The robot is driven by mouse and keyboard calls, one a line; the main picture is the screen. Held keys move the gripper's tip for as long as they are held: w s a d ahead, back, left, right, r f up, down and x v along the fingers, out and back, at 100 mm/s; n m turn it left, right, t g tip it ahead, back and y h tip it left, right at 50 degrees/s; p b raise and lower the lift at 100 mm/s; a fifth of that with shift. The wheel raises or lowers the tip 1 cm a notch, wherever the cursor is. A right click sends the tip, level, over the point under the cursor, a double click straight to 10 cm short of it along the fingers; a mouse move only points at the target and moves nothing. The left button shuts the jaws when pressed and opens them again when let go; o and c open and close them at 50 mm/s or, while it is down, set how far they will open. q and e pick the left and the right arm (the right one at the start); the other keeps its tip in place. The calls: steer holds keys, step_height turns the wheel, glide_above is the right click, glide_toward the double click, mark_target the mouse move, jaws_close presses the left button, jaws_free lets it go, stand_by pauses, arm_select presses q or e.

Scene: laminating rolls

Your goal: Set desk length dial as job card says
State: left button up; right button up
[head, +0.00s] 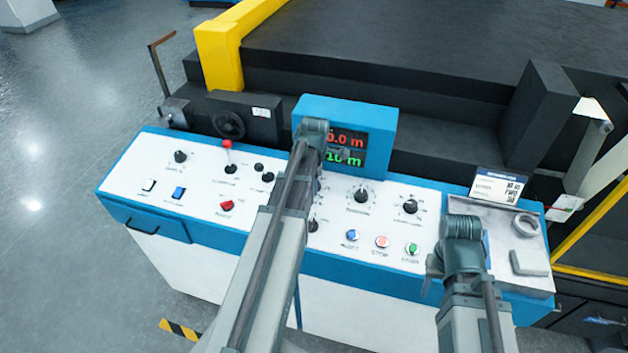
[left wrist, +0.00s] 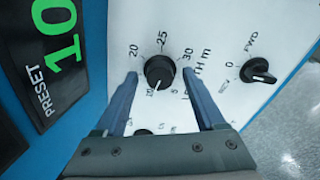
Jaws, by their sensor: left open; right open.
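In the left wrist view the black desk length dial (left wrist: 160,72) sits on the white panel, with numbers around it; its white mark points near 10. My left gripper (left wrist: 160,78) is open, one finger on each side of the dial; I cannot tell whether they touch it. The green preset readout (left wrist: 62,48) shows 10. In the head view my left arm hides the dial and part of the display box (head: 378,117), whose green line reads 10 m. The job card (head: 497,187) stands at the panel's right; its text is too small. My right gripper (head: 458,262) is open and partly hidden by its arm.
A FWD knob (left wrist: 258,71) is close to the dial. The console (head: 130,195) carries several more knobs, a red-topped lever (head: 228,155) and push buttons (head: 382,242). A tray at right holds a ring (head: 526,225) and a grey block (head: 530,262).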

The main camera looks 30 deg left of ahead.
arm_select(q)
step_height(320, 180, up, 14)
steer(key=s+d+p, duration=0.1)
steer(key=s+p, duration=0.1)
steer(key=p, duration=1.1)
steer(key=shift+f+p, duration=0.2)
steer(key=shift+p, duration=0.1)
steer(key=shift+d, duration=0.1)
steer(key=s+d+f+m+b, duration=0.4)
steer(key=s+d+m, duration=0.1)
steer(key=d+m, duration=0.4)
steer(key=s+d+f+m+g+b, duration=0.1)
steer(key=s+d+f+m+b, duration=0.3)
steer(key=d+m, duration=0.5)
steer(key=s+d+f+m+b, duration=0.5)
steer(key=d+m, duration=0.5)
steer(key=d, duration=0.1)
steer(key=shift+s+g, duration=0.35)
steer(key=shift+g, duration=0.05)
